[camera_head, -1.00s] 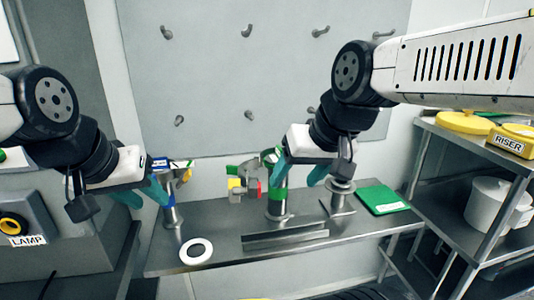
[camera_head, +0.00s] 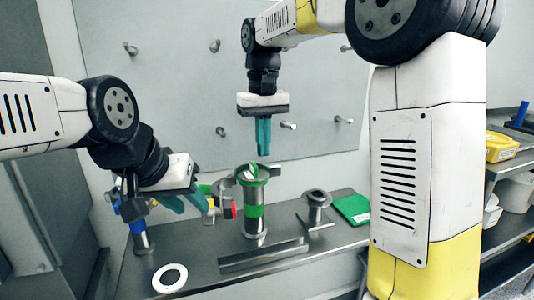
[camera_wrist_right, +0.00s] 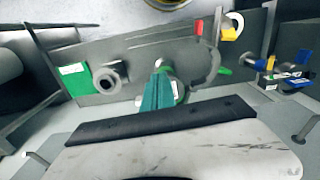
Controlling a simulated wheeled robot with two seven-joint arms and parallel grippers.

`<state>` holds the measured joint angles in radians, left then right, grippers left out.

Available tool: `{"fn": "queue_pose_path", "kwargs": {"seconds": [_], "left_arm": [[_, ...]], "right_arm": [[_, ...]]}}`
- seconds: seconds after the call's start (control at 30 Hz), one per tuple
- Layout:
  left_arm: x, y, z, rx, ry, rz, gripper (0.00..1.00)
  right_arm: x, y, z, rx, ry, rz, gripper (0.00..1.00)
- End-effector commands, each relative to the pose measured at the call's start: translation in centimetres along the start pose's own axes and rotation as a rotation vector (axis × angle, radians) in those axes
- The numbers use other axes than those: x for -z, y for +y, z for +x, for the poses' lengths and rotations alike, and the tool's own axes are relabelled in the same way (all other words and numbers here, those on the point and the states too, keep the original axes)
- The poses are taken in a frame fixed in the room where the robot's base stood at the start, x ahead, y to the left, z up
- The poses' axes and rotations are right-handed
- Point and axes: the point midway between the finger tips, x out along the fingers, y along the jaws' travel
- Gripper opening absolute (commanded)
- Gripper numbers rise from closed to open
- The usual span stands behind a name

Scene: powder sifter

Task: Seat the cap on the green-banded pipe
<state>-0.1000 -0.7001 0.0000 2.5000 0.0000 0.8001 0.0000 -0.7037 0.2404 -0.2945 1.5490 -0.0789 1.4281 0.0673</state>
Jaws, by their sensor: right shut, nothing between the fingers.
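The green-banded pipe (camera_head: 253,222) stands upright on the steel table. A wide grey rim with a green and white piece shows at its top (camera_head: 250,176). I cannot tell whether this includes the cap. My right gripper (camera_head: 263,152) points down above the pipe, shut and empty, apart from its top in the head view. In the right wrist view its teal fingers (camera_wrist_right: 158,95) hide much of the pipe. My left gripper (camera_head: 186,205) is open, its fingers spread, left of the pipe and near the blue-banded pipe (camera_head: 139,238).
A short grey flanged piece (camera_head: 317,211) and a green box (camera_head: 353,209) stand right of the pipe. A white ring (camera_head: 170,278) lies front left, and a metal angle bar (camera_head: 263,256) in front. Red and yellow valve parts (camera_head: 229,209) sit close left of the pipe.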

Motion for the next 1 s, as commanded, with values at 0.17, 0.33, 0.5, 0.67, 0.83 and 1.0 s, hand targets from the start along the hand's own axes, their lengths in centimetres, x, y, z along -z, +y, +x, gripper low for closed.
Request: {"fn": "queue_pose_path", "kwargs": {"seconds": [0.17, 0.33, 0.5, 0.67, 0.83, 1.0], "left_arm": [[0.0, 0.0, 0.0, 0.0, 0.0, 0.0, 0.36], [0.0, 0.0, 0.0, 0.0, 0.0, 0.0, 0.36], [0.0, 0.0, 0.0, 0.0, 0.0, 0.0, 0.36], [0.0, 0.0, 0.0, 0.0, 0.0, 0.0, 0.36], [0.0, 0.0, 0.0, 0.0, 0.0, 0.0, 0.36], [0.0, 0.0, 0.0, 0.0, 0.0, 0.0, 0.36]], "right_arm": [[-0.1, 0.0, 3.6, 0.0, -0.005, 0.0, 0.0], [-0.2, 0.0, 7.3, -0.001, -0.005, -0.001, 0.0], [1.6, 0.1, 8.7, -0.001, 0.001, 0.002, 0.0], [3.3, 0.1, 8.6, 0.0, 0.001, 0.002, 0.0], [3.9, 0.1, 8.6, 0.0, 0.001, 0.001, 0.0], [4.0, 0.1, 8.6, 0.0, 0.001, 0.001, 0.0]]}}
